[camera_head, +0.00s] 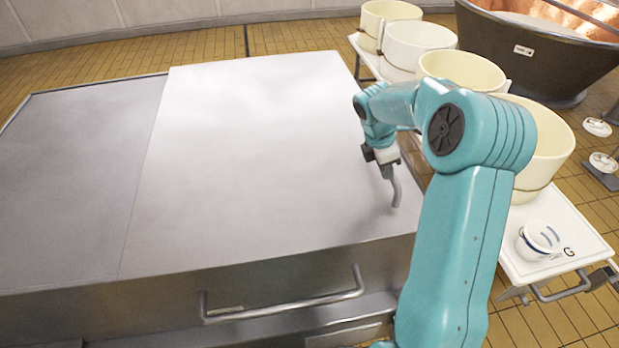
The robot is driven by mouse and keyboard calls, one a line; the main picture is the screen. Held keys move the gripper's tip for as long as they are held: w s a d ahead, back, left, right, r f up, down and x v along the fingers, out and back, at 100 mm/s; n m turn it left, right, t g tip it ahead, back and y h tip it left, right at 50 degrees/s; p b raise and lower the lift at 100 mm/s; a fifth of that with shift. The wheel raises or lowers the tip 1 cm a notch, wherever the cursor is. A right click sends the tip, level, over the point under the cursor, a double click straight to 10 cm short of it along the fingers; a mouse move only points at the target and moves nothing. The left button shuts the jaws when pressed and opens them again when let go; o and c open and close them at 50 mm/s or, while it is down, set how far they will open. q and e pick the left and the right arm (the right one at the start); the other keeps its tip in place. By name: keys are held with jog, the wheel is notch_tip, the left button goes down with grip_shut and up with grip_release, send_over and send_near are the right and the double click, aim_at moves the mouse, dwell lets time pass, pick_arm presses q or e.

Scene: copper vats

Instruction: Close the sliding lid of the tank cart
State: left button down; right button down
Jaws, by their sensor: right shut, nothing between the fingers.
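The tank cart (70,285) is a broad metal box that fills the left and middle of the view. Its sliding lid (245,150) is a bright, flat metal sheet over the middle and right of the top. A duller grey panel (65,170) lies flush to its left, and I see no open gap between them. My right gripper (396,204) is shut and empty, fingers pointing down at the lid's right edge. I cannot tell whether it touches the lid. My arm hides part of the cart's right side. My left gripper is not in view.
A bar handle (285,308) runs along the cart's front. To the right, several cream tubs (545,150) stand on a white trolley (585,240) with a small white cup (538,240). A copper-lined vat (530,60) stands behind. Tiled floor (215,43) shows beyond the cart.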

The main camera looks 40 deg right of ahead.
jog(key=shift+s+d+f, duration=0.1)
jog(key=shift+f, duration=0.05)
dwell(0.3)
